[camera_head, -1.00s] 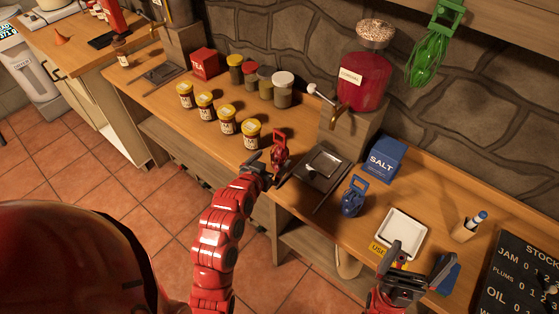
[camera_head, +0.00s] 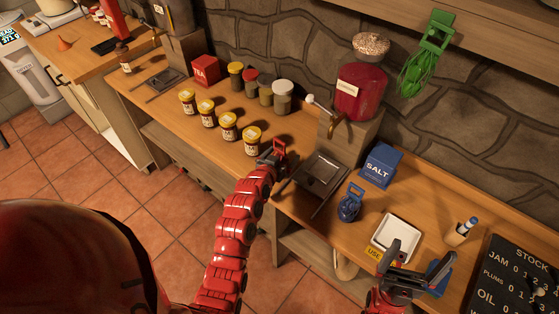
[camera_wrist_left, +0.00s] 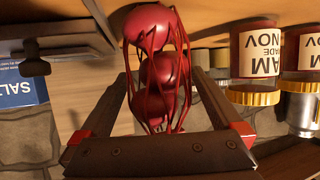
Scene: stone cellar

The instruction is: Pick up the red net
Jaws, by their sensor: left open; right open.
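The red net (camera_head: 280,146) stands on the wooden counter, left of the dark tray under the red dispenser. Its lower part is hidden behind my left gripper (camera_head: 268,160) in the head view. In the left wrist view the red net (camera_wrist_left: 158,72) shows thin red strands around several dark red balls. It is between the open fingers of my left gripper (camera_wrist_left: 163,100), with a gap to each finger. My right gripper (camera_head: 416,262) is open and empty over the counter's front edge, beside a white dish.
Yellow-lidded jars (camera_head: 228,127) stand just left of the red net. A blue net (camera_head: 350,205), a salt box (camera_head: 381,166) and a white dish (camera_head: 397,236) are to the right. A green net (camera_head: 424,65) hangs by the shelf. The dispenser (camera_head: 360,90) stands behind.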

